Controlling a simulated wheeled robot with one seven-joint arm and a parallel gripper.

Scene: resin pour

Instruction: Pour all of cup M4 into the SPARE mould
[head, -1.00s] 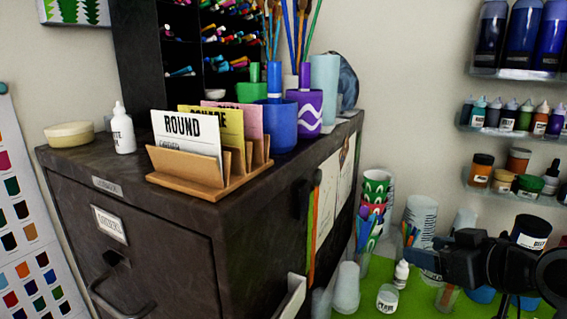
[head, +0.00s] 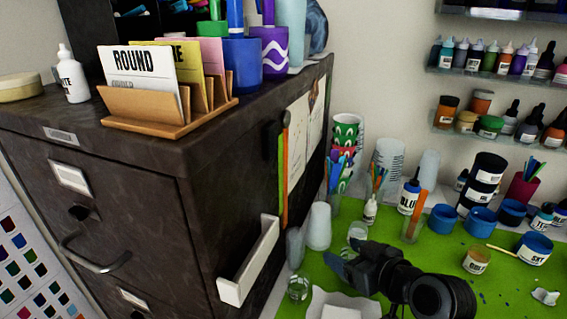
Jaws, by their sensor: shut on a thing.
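My gripper (head: 343,264) is black and reaches in from the lower right, above the green bench mat. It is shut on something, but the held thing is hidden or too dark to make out. I cannot read M4 on any cup or SPARE on any mould. A small clear cup (head: 298,287) stands on the mat left of my gripper, with no label I can read. Another small clear container (head: 357,232) stands behind my gripper, partly covered by it.
A dark filing cabinet (head: 100,170) fills the left, bearing a wooden card rack (head: 150,125) with a ROUND card. A white holder (head: 248,262) juts from its side. Stacked cups (head: 318,226), blue tubs (head: 480,219) and a GOLD jar (head: 477,260) crowd the green mat (head: 425,255).

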